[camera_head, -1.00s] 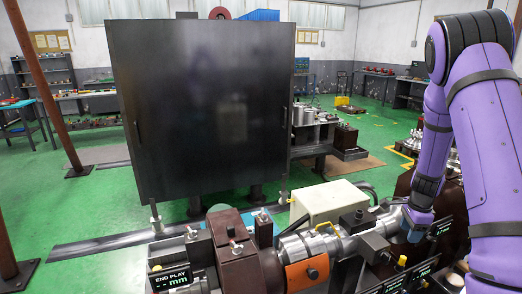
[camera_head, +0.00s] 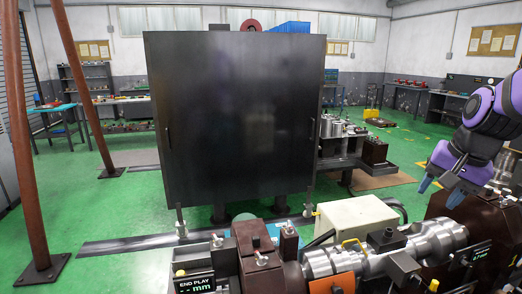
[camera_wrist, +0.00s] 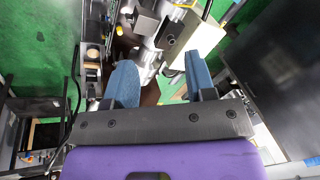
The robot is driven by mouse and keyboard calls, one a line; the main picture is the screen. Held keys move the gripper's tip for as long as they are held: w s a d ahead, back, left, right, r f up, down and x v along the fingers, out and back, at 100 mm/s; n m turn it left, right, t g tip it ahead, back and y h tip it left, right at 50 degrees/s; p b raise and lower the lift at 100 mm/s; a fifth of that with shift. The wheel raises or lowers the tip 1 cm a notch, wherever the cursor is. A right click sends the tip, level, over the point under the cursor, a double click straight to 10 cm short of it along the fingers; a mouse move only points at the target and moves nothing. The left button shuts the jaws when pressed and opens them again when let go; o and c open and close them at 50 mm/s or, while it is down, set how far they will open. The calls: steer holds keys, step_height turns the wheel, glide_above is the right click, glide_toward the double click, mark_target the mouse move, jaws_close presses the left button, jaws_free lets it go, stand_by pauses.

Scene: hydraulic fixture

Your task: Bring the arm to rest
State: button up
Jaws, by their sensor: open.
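My gripper (camera_head: 440,190) is at the right of the head view, at the end of my purple arm. It hangs above and behind the right end of the hydraulic fixture (camera_head: 262,272). In the wrist view my gripper (camera_wrist: 158,82) shows two blue fingers spread apart with nothing between them. Parts of the fixture show beyond the fingers there. In the head view the fixture's metal shaft (camera_head: 440,238) lies along the front right, apart from my gripper. Most of my arm is outside the head view.
A large dark panel (camera_head: 235,120) stands behind the fixture. A cream box (camera_head: 355,218) sits beside the shaft. An "END PLAY" display (camera_head: 195,283) is at the front left. Brown posts (camera_head: 85,90) rise at the left. Green floor (camera_head: 60,190) is open around the panel.

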steer(key=s+a+r+n+t, duration=0.1)
steer(key=s+a+r+n, duration=0.1)
steer(key=s, duration=0.5)
steer(key=s+a+r+n+t+h, duration=0.1)
steer(key=s+a+r+n, duration=0.2)
steer(key=s+n, duration=0.3)
steer(key=s+r, duration=0.1)
steer(key=s, duration=0.1)
steer(key=shift+s+a, duration=0.3)
